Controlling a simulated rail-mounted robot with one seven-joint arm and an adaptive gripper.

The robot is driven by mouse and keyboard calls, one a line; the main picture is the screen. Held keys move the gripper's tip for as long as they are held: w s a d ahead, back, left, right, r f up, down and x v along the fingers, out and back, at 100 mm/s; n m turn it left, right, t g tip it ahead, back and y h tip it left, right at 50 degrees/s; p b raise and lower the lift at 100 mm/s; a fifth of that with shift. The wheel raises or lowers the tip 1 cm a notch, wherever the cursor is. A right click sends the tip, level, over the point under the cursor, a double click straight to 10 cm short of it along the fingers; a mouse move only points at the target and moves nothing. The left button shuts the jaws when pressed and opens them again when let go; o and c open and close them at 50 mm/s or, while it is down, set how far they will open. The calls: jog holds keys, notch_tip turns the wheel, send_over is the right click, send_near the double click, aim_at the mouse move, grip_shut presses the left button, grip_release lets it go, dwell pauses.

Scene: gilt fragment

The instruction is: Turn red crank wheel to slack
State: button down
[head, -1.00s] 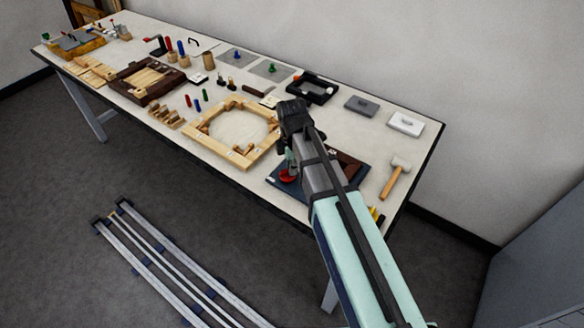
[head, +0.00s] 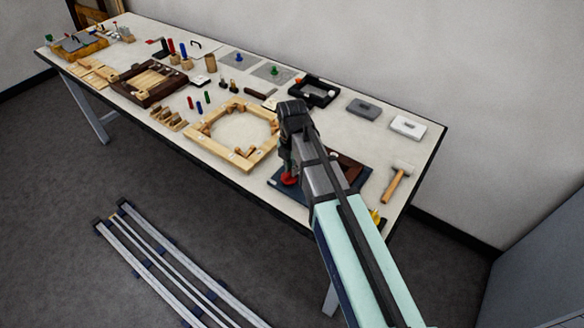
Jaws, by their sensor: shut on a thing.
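The red crank wheel (head: 289,179) sits low on the dark blue base (head: 277,184) near the table's front edge. My gripper (head: 287,168) points down at the wheel, with my arm reaching in from the lower right. My gripper is shut on the wheel or a part standing up from it. The fingertips are small and partly hidden, so the exact contact does not show. My arm hides much of the base and a dark brown part (head: 350,168) on it.
A wooden frame (head: 202,132) with an octagonal opening lies just left of the base. A hammer (head: 398,178) lies to the right. A black frame (head: 312,91), a grey block (head: 364,108) and a white block (head: 408,126) stand behind. Rails (head: 160,260) run along the floor.

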dwell(0.4)
jog(key=c, duration=1.2)
grip_release()
notch_tip(320, 180, up, 12)
